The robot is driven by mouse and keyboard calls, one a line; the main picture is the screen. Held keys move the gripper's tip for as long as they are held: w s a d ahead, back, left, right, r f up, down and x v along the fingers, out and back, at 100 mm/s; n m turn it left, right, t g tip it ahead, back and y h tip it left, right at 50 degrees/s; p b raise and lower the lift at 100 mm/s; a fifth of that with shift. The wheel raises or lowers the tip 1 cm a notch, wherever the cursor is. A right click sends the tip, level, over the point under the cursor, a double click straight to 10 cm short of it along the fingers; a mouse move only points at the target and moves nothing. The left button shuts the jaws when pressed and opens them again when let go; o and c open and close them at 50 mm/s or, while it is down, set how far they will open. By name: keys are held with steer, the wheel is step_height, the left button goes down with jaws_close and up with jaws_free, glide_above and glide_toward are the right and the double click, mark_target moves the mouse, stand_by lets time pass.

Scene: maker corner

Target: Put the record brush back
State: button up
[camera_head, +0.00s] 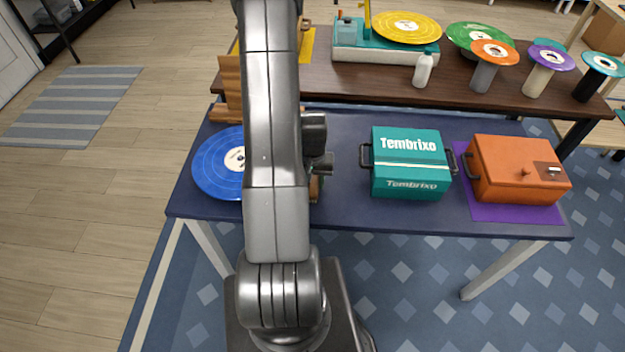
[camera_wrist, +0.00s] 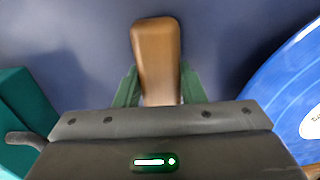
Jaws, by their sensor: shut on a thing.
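The record brush (camera_wrist: 157,50) has a brown wooden body. In the wrist view it stands out between the two green fingers of my gripper (camera_wrist: 158,92), which is shut on it. The dark blue table top lies beyond it. Whether the brush touches the table I cannot tell. In the head view my arm hides most of the gripper and brush; only a small brown part (camera_head: 315,188) shows beside the arm, between the blue record (camera_head: 215,165) and the teal Tembrixo box (camera_head: 408,180).
An orange case (camera_head: 515,165) stands on a purple mat (camera_head: 490,211) at the right. A wooden rack (camera_head: 230,88) stands at the back left. Behind, a brown table (camera_head: 380,84) carries a turntable (camera_head: 350,55), a white bottle (camera_head: 423,70) and several records on stands.

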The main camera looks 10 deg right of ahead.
mark_target(313, 179)
steer(key=shift+f, duration=0.2)
steer(key=o, duration=1)
steer(key=shift+c, duration=0.2)
steer(key=shift+r, duration=0.15)
step_height(313, 179, up, 12)
